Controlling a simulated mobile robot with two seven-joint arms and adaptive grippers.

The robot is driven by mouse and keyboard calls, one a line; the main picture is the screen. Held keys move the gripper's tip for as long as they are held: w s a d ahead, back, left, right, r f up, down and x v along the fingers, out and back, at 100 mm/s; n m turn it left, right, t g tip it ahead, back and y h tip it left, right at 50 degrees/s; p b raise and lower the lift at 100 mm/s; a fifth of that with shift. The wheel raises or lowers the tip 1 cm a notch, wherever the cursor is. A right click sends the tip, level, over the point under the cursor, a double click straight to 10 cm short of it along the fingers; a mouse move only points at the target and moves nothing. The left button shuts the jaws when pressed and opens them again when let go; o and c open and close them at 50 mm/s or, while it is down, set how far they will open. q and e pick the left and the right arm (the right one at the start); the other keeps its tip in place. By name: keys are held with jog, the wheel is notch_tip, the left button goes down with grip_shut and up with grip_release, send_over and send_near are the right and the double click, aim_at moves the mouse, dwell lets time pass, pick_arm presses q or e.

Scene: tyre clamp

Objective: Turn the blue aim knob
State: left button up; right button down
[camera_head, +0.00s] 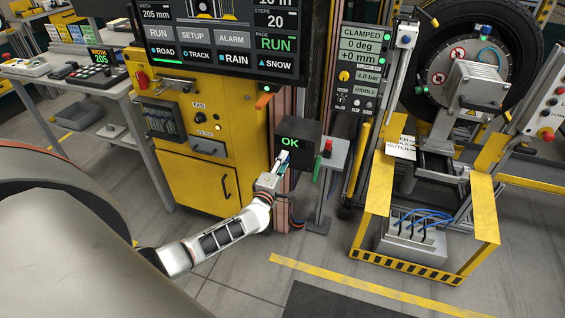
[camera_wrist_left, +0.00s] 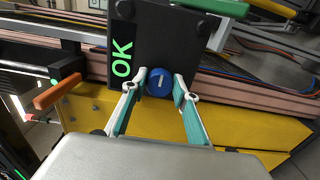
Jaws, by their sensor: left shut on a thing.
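The blue aim knob (camera_wrist_left: 160,82) is on the face of a black box (camera_wrist_left: 97,75) whose display reads OK in green. In the left wrist view a light mark runs across the knob's face. My left gripper (camera_wrist_left: 159,86) has its teal-padded fingers on both sides of the knob, shut on it. In the head view the same gripper (camera_head: 281,164) is at the front of the black box (camera_head: 303,138), and the knob is hidden behind the fingers. My right gripper is not in view.
The yellow cabinet (camera_head: 200,140) with a screen (camera_head: 220,35) stands left. A tyre (camera_head: 480,50) on the clamp machine is at the right. Grey floor (camera_head: 235,290) is open in front.

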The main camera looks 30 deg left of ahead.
pick_arm(q)
jog(key=o, duration=1.1)
jog(key=v, duration=1.2)
jog(key=shift+d, duration=0.1)
